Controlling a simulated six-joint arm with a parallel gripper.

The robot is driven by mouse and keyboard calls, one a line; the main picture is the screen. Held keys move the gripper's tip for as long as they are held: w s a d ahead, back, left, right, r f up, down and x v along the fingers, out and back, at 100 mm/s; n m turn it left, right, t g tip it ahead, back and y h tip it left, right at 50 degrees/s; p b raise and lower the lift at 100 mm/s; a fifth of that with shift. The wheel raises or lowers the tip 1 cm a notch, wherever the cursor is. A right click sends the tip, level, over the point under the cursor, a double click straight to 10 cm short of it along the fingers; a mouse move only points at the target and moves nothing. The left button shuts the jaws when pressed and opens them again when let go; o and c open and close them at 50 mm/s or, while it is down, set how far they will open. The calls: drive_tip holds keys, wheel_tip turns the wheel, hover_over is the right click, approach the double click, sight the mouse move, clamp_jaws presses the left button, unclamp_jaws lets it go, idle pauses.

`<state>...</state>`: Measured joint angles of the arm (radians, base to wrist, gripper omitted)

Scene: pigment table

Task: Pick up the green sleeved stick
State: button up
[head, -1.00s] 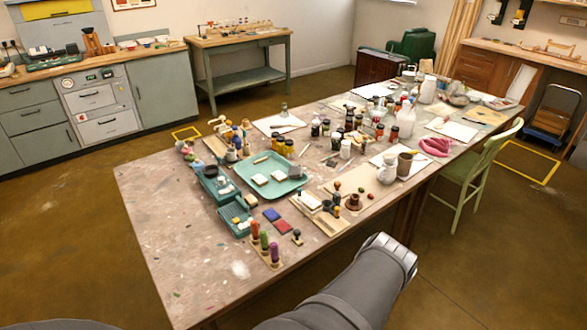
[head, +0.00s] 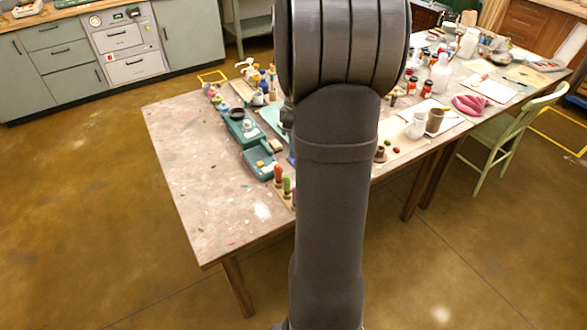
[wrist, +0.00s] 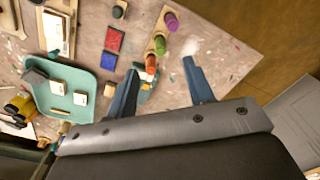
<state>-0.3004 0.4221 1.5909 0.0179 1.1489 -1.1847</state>
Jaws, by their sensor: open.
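The green sleeved stick (wrist: 160,44) stands in a light wooden rack in the wrist view, between a purple stick (wrist: 171,21) and an orange-red stick (wrist: 151,63). In the head view the green stick (head: 286,186) shows just left of my arm, beside the orange-red one (head: 278,173). My gripper (wrist: 161,66) is open and empty above the table. In the wrist picture the green stick appears just beyond the gap between the fingertips; height above it is hard to judge. In the head view my arm hides the gripper.
A teal tray (wrist: 62,72) with white blocks lies left of the fingers in the wrist view. A red pad (wrist: 115,39) and a blue pad (wrist: 108,61) lie near the rack. A teal box (head: 258,171) stands beside the rack. The table's left part is bare.

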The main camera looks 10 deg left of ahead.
drive_tip(key=shift+n, duration=0.5)
drive_tip(key=a+f, duration=0.1)
drive_tip(key=f, duration=0.3)
drive_tip(key=w+a+f, duration=0.1)
drive_tip(key=f, duration=0.3)
drive_tip(key=a+f, duration=0.1)
drive_tip(key=f, duration=0.3)
drive_tip(key=shift+w+a, duration=0.15)
drive_tip(key=shift+w, duration=0.05)
drive_tip(key=f, duration=0.4)
drive_tip(key=shift+s+f, duration=0.25)
drive_tip(key=shift+s, duration=0.15)
drive_tip(key=shift+f, duration=0.6)
drive_tip(key=shift+a, duration=0.1)
clamp_jaws()
drive_tip(key=shift+r, duration=0.1)
